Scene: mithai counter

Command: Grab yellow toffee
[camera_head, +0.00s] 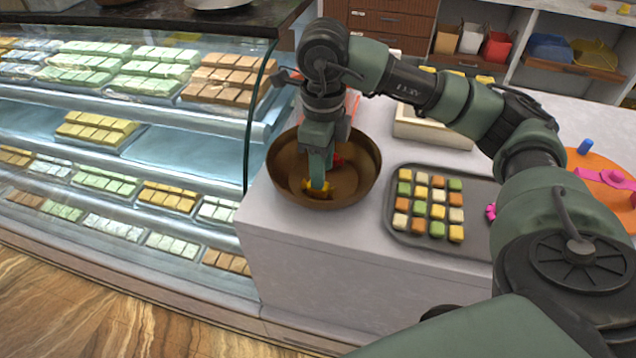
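A yellow wrapped toffee (309,187) lies low in a round brown bowl (355,185) on the counter. My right gripper (318,183) points down into the bowl, with its fingers at the toffee. The fingers line up in this view and cover the toffee's middle, so yellow shows on both sides of them. I cannot tell whether they are closed on it. A red piece (338,159) shows in the bowl behind the fingers. My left gripper is not in view.
A grey tray (398,231) with rows of coloured sweets stands right of the bowl, with a pink wrapped piece (491,211) near its right edge. An orange round board (596,165) is farther right. A glass display case (262,85) borders the counter's left.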

